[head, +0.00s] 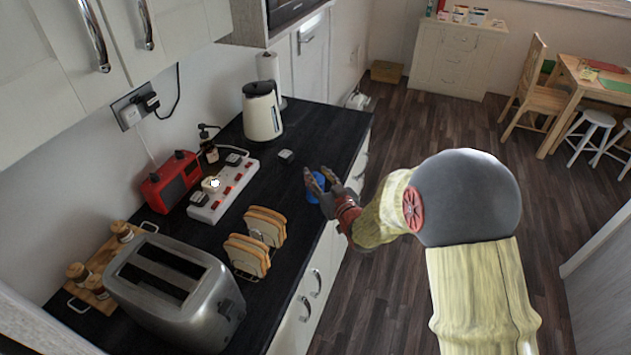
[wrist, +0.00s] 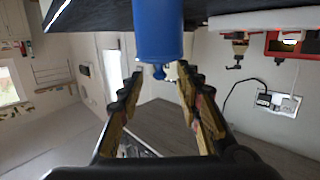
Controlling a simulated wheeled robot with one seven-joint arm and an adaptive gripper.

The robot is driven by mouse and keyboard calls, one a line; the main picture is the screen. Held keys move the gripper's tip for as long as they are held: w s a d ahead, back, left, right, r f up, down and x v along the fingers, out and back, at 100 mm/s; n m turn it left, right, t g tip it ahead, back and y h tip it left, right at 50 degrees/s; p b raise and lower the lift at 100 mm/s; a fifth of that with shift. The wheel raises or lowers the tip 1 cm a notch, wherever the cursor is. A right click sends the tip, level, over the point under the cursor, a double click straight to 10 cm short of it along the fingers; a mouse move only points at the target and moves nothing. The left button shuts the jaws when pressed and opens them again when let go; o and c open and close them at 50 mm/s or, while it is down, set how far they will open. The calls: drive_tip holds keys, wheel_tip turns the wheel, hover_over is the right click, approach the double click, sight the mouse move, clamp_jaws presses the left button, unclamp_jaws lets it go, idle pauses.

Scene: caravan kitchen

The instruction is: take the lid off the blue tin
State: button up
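The blue tin (head: 315,184) stands on the dark worktop near its front edge, partly hidden by my gripper in the head view. I cannot make out the seam between lid and body. My gripper (head: 327,186) is at the tin's top end. In the wrist view my gripper (wrist: 160,76) is open, one finger on each side of the knob, with gaps showing and nothing held.
On the worktop (head: 300,143) are a toast rack with bread (head: 256,240), a steel toaster (head: 172,285), a white power strip (head: 224,188), a red radio (head: 171,181), a cream kettle (head: 262,112) and a small grey item (head: 285,155).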

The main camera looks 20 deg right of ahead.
drive_tip(key=shift+x, duration=1.1)
drive_tip(key=shift+f, duration=0.1)
drive_tip(key=c, duration=0.3)
clamp_jaws()
drive_tip(key=shift+f, duration=0.1)
